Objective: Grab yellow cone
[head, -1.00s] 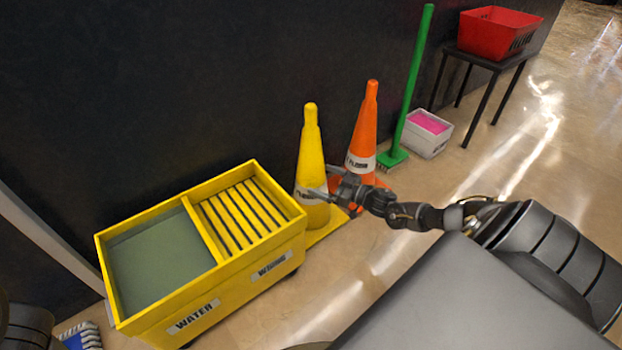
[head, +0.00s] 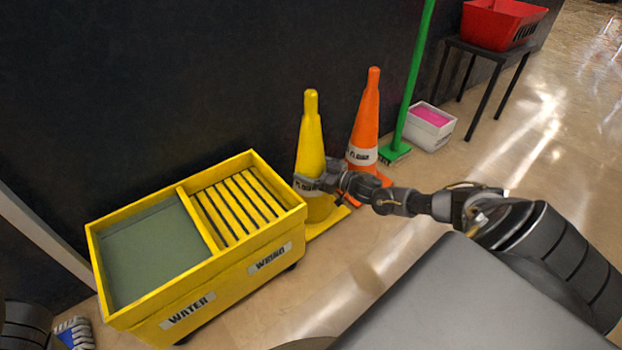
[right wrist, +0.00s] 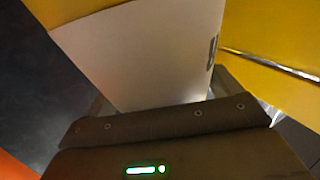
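The yellow cone (head: 312,145) stands upright against the dark wall, right of the yellow cart, with a white band around its middle. My right gripper (head: 308,183) reaches in from the right at the height of that band. Its fingers look spread around the cone; firm contact does not show. In the right wrist view the cone's white band (right wrist: 145,50) fills the space in front of the palm, with parts of the fingers at both sides.
The yellow cart (head: 150,318) stands close on the left. An orange cone (head: 367,115) stands just right of the yellow one. A green broom (head: 415,80), white box (head: 430,140) and table with red basket (head: 495,25) are farther right.

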